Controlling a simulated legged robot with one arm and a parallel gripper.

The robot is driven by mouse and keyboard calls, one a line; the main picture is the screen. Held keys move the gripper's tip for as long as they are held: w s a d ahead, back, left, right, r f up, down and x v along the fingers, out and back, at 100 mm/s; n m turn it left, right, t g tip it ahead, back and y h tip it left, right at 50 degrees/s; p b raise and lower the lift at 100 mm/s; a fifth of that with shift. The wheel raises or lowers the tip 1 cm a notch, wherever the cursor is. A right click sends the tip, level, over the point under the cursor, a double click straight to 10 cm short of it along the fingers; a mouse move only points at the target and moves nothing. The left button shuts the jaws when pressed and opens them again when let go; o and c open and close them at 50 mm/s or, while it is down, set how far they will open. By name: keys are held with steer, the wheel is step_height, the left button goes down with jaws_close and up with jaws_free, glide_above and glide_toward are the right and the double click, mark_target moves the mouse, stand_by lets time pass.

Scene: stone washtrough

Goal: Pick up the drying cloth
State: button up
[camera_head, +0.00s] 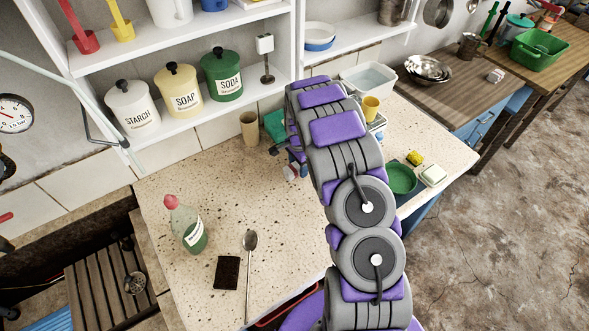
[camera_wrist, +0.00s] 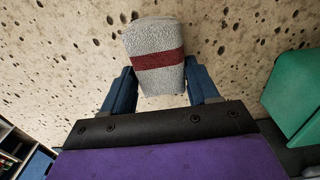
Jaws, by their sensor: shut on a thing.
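The drying cloth (camera_wrist: 154,58) is a folded grey bundle with a dark red stripe, seen in the wrist view between the two blue fingers of my gripper (camera_wrist: 160,88). The fingers are shut on its near part, and its far part sticks out beyond them. Speckled stone counter shows behind the cloth; I cannot tell whether the cloth touches it. In the head view my gripper (camera_head: 287,160) is at the back middle of the counter, partly hidden by my arm, and only a small pale bit of the cloth (camera_head: 291,173) shows.
A green object (camera_head: 274,126) stands close to my gripper, also in the wrist view (camera_wrist: 295,95). A beige cup (camera_head: 249,130) is left of it. A green bowl (camera_head: 401,178) is right of my arm.

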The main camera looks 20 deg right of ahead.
steer(key=shift+r, duration=0.1)
steer(key=shift+r+p, duration=0.3)
steer(key=shift+r, duration=0.35)
step_height(320, 180, up, 3)
steer(key=shift+f+p, duration=0.2)
steer(key=shift+p, duration=0.2)
steer(key=s+d, duration=0.2)
steer(key=s, duration=0.2)
steer(key=s+d+p, duration=0.1)
steer(key=s+d, duration=0.2)
steer(key=s, duration=0.2)
steer(key=s+d+r+p, duration=0.1)
steer(key=s+d, duration=0.1)
steer(key=s, duration=0.3)
steer(key=shift+d, duration=0.3)
steer(key=o, duration=0.5)
steer(key=c, duration=0.4)
